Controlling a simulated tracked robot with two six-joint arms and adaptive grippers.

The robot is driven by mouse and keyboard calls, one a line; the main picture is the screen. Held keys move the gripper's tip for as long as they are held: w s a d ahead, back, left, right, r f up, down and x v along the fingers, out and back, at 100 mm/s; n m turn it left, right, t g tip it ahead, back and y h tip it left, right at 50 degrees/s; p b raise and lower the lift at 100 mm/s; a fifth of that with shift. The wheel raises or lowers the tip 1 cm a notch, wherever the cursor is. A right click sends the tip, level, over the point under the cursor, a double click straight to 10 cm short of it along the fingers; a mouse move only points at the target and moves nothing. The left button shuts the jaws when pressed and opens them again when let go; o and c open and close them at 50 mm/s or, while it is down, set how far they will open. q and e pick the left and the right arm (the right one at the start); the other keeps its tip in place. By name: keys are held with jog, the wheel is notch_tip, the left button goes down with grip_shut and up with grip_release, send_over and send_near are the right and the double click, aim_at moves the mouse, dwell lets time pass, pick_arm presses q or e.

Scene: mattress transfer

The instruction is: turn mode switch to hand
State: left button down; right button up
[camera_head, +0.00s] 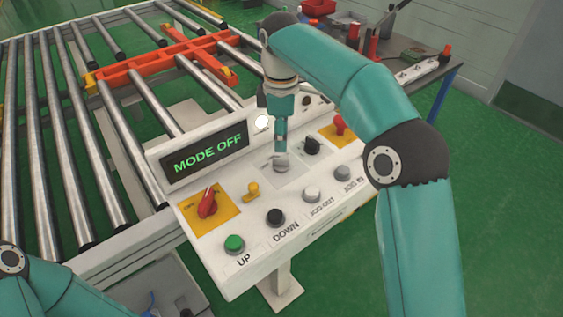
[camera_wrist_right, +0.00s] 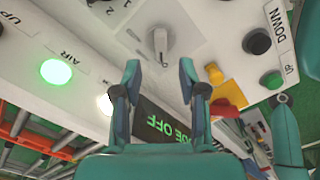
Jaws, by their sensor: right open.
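The control panel (camera_head: 235,255) has a display (camera_head: 207,156) reading "MODE OFF". The grey mode switch (camera_head: 283,166) sits on a pale plate in the panel's middle, partly hidden by my right gripper (camera_head: 281,150). In the right wrist view the switch knob (camera_wrist_right: 160,45) stands just beyond and between the fingertips of my right gripper (camera_wrist_right: 160,78). This gripper is open and empty, pointing down at the knob. I see no clear contact. Numbers "1" and "2" show beside the knob.
Near the switch are a black knob (camera_head: 312,146), a red rotary switch (camera_head: 208,202), a yellow toggle (camera_head: 253,190) and several push buttons, including a green one (camera_head: 235,243). A roller conveyor (camera_head: 120,130) lies left, with an orange frame (camera_head: 170,58). A cluttered bench stands behind.

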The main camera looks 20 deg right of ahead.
aim_at(281, 156)
notch_tip(281, 156, down, 7)
jog(key=shift+r+b, duration=0.15)
jog(key=shift+b, duration=0.3)
grip_shut()
jog(key=shift+d, duration=0.1)
